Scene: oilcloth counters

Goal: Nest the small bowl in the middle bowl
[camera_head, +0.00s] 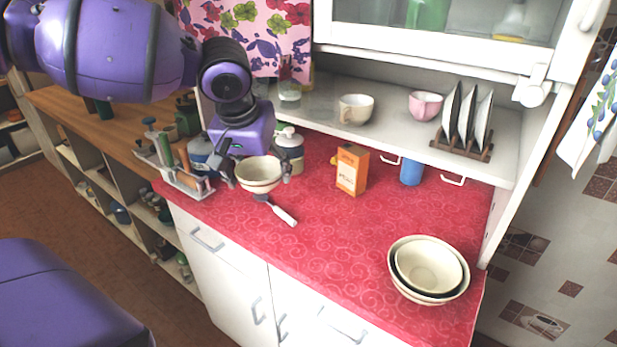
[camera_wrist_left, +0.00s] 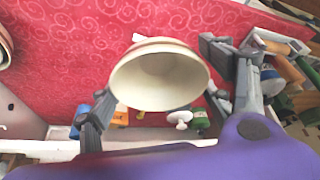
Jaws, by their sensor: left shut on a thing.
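My left gripper (camera_head: 258,178) comes in from the upper left and is shut on the small cream bowl (camera_head: 259,171), one finger on each side. The bowl is over the left part of the red counter; its exact height is hard to tell. In the left wrist view the small bowl (camera_wrist_left: 160,80) sits between the fingers (camera_wrist_left: 158,105), its hollow facing the camera. The middle bowl (camera_head: 428,265) rests inside a larger bowl (camera_head: 396,283) at the counter's front right, with its inside empty. My right gripper is not in view.
A white-handled utensil (camera_head: 280,211) lies just in front of the held bowl. A shelf (camera_head: 390,145) overhangs the rear. The counter's middle (camera_head: 335,230) is clear.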

